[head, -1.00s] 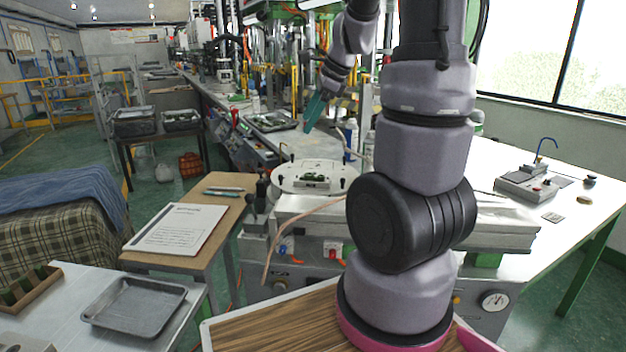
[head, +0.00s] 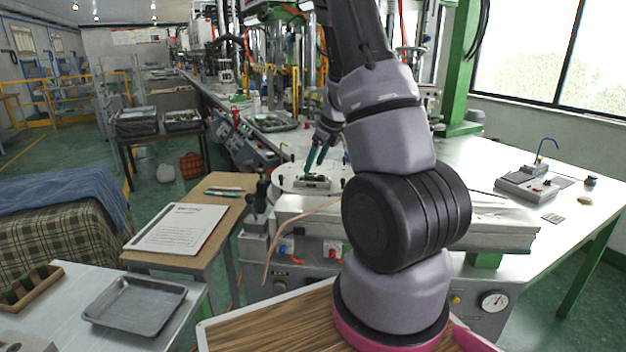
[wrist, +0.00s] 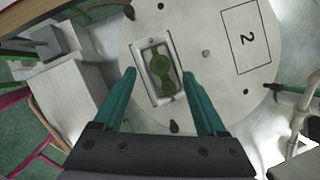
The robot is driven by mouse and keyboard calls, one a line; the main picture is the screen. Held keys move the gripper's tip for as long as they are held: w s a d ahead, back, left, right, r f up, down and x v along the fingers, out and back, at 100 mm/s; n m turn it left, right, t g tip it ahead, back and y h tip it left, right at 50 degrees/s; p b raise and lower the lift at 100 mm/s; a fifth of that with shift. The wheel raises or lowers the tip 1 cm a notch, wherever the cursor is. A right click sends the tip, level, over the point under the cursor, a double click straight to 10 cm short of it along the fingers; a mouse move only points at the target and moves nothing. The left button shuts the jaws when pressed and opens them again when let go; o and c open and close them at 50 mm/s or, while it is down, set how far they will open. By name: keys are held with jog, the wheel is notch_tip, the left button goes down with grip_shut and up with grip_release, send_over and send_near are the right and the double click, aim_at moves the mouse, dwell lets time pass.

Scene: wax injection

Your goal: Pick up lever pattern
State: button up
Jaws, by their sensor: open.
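The lever pattern (wrist: 161,70) is a green piece with a round middle. It lies in a small pale mould frame (wrist: 145,77) on a round light plate. In the head view the lever pattern (head: 314,177) shows as a small green shape on the plate. My gripper (wrist: 158,78) has two teal fingers and is open, with nothing between them. In the head view my gripper (head: 316,160) is just above the pattern. In the wrist view the pattern appears between and beyond the fingertips. I cannot tell the exact height gap.
The round plate (wrist: 205,85) carries a rectangle marked 2 and small knobs. A grey block (wrist: 65,95) stands left of the plate in the wrist view.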

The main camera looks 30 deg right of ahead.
aim_at(310, 175)
jog(key=x, duration=0.4)
jog(key=shift+s+a+f, duration=0.1)
jog(key=shift+s, duration=0.05)
grip_shut()
